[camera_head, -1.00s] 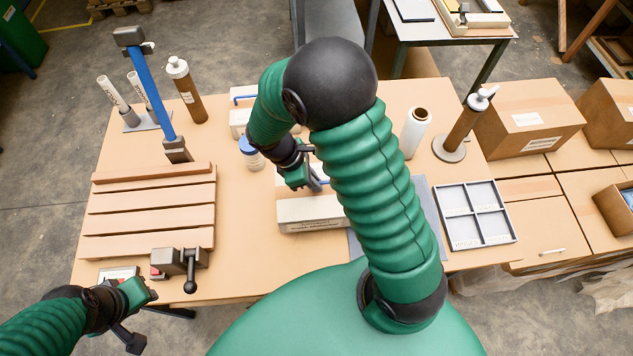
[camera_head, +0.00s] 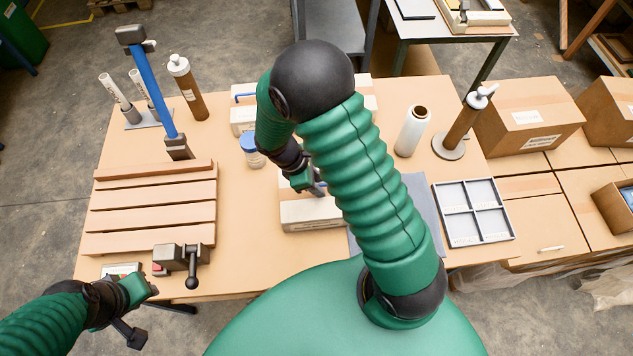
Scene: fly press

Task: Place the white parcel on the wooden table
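A white parcel (camera_head: 308,215) with a brown band and a blue handle rests on the tan wooden table (camera_head: 245,215), near its middle. My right gripper (camera_head: 318,190) is over this parcel's top, at the blue handle. My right arm hides part of the parcel and the fingers, so I cannot tell whether they are closed on the handle. A second white parcel (camera_head: 242,118) with a blue handle stands farther back, partly behind my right arm. My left gripper (camera_head: 146,314) is open and empty by the table's front left edge.
A blue-capped jar (camera_head: 252,150), a white roll (camera_head: 411,131) and a grey divided tray (camera_head: 474,212) stand around. A grey mat (camera_head: 424,205) lies right of the parcel.

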